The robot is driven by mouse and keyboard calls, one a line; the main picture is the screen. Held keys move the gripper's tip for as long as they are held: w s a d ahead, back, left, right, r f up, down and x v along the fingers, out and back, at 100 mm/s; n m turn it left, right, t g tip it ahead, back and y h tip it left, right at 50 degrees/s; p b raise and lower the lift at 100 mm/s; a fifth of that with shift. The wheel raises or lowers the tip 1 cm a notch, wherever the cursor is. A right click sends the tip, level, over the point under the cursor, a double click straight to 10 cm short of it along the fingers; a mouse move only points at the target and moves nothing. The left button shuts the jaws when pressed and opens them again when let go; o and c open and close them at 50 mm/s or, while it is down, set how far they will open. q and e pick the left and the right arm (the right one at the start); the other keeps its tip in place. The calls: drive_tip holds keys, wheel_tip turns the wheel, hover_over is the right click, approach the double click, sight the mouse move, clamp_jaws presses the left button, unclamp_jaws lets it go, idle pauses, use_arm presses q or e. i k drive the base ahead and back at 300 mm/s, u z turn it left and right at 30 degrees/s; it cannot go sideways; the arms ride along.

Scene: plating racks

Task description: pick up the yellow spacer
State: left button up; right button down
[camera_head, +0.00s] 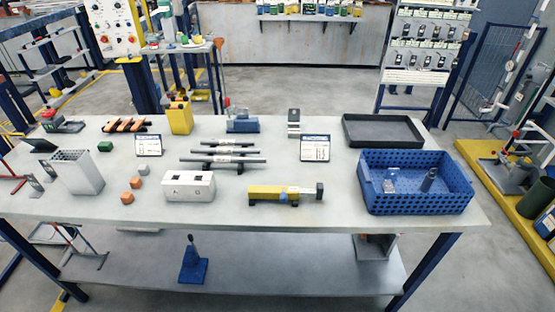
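No small, separate yellow spacer is clear on the table. Two yellow things stand out. One is a long yellow bar-shaped tool (273,194) with dark feet and a grey-black right end, lying near the front middle. The other is an upright yellow block (180,118) with black on its top, toward the back left. I cannot tell whether either is the spacer. Small blocks lie at the left: two orange blocks (127,198), a grey block (143,170) and a green block (105,146). Neither of my grippers shows in the head view.
The pale table (330,210) carries a white two-hole box (188,188), a white slotted holder (78,174), dark rods (222,161) and sign cards (315,148). A blue basket (415,195) and a black tray (382,131) stand right. The front edge is mostly clear.

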sight(271, 193)
drive_tip(key=z, duration=2.1)
drive_tip(key=i, duration=1.8)
drive_tip(key=u, duration=3.25)
